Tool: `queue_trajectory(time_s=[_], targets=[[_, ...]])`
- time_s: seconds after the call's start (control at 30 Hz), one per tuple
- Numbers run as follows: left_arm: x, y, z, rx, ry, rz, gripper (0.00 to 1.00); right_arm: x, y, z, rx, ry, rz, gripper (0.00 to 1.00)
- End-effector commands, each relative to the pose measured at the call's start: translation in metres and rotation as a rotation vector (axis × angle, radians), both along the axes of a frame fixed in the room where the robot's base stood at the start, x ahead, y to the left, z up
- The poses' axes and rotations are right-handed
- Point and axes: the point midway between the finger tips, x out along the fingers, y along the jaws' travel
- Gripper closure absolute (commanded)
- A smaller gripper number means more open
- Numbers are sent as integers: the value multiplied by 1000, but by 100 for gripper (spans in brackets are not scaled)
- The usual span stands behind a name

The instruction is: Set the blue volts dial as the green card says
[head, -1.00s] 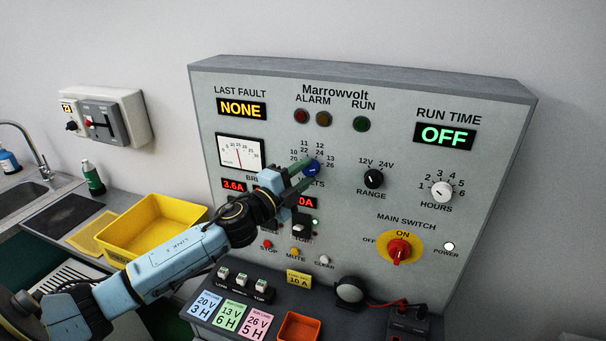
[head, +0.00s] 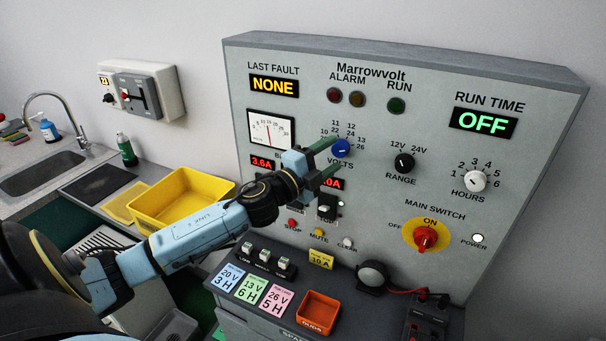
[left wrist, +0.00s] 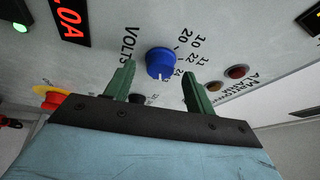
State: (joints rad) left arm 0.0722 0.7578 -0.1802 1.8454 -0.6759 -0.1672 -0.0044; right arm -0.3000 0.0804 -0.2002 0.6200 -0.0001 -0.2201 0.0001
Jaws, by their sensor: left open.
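The blue volts dial (head: 341,148) is on the grey panel, under the numbers 10 to 13 and 20 to 26. In the left wrist view the dial (left wrist: 160,62) has a white mark facing the picture's bottom, past the 24; the number there is hidden by a finger. The green card (head: 250,289) reads 13 V, 6 H and lies between a blue and a pink card. My left gripper (head: 336,155) is open in front of the dial. Its green fingers stand apart on either side of the dial in the wrist view, touching nothing visible. My right gripper is out of view.
Close by are the black range knob (head: 403,163), white hours knob (head: 475,181) and red main switch (head: 425,238). Small buttons and a toggle sit below my arm. A yellow bin (head: 180,200) and orange tray (head: 318,312) stand lower. The run time display (head: 483,123) reads OFF.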

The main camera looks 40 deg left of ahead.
Motion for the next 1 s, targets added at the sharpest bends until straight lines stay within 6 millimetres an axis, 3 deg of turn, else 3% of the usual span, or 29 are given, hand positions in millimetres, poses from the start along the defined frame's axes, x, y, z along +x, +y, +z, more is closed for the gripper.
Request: queue_trajectory(time_s=[0.6, 1.0], targets=[[-92, 13, -14, 1, 3, -1, 45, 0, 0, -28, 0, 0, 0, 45], [-117, 18, -15, 2, 0, -1, 45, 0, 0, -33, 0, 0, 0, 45]])
